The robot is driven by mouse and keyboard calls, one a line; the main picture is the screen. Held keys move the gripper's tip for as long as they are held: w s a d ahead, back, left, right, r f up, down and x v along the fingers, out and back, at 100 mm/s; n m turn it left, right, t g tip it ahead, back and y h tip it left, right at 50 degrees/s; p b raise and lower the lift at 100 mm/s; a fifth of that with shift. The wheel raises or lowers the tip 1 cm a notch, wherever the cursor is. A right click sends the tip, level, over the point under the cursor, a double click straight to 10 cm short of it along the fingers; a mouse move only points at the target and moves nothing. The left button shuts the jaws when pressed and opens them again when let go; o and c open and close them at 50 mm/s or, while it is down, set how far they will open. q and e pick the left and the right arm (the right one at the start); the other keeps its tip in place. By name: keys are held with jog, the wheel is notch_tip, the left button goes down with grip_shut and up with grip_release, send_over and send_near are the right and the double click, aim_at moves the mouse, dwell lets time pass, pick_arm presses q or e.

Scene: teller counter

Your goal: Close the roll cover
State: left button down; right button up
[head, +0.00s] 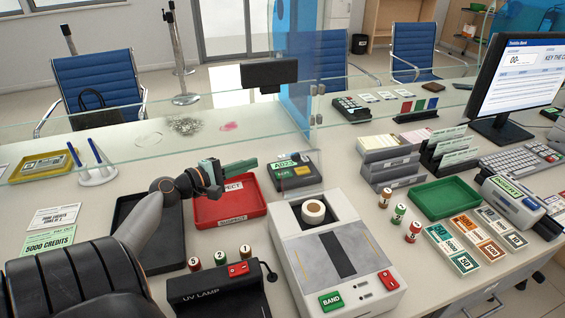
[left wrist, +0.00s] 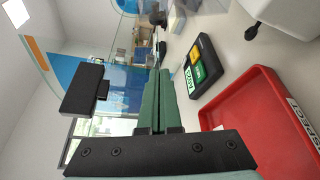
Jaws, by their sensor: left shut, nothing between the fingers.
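A white banding machine (head: 290,262) stands at the front middle of the counter in the head view. A roll of tape (head: 314,211) sits uncovered in the dark well at its back. I cannot clearly make out the roll cover as a separate part. My left gripper (head: 246,165) is shut and empty, with green fingers. It is above the back of the red tray, left of and behind the roll well, apart from the machine. The shut fingers also show in the left wrist view (left wrist: 158,95). My right gripper is not in view.
The red tray (head: 208,213) lies below my left gripper, and a small dark device (head: 296,181) with a green label is just beyond the fingertips. A UV lamp (head: 215,287) stands left of the machine. A glass screen (head: 200,135) runs behind. Small rolls (head: 399,213) stand to the right.

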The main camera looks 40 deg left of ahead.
aim_at(283, 158)
pick_arm(q)
jog(key=shift+w+d+p, duration=0.5)
jog(key=shift+w+d, duration=0.25)
jog(key=shift+w, duration=0.65)
jog(key=shift+w+d+p, duration=0.5)
jog(key=shift+w+d, duration=0.25)
jog(key=shift+w, duration=0.6)
jog(key=shift+w+d+p, duration=0.5)
jog(key=shift+w+d, duration=0.25)
jog(key=shift+w, duration=0.65)
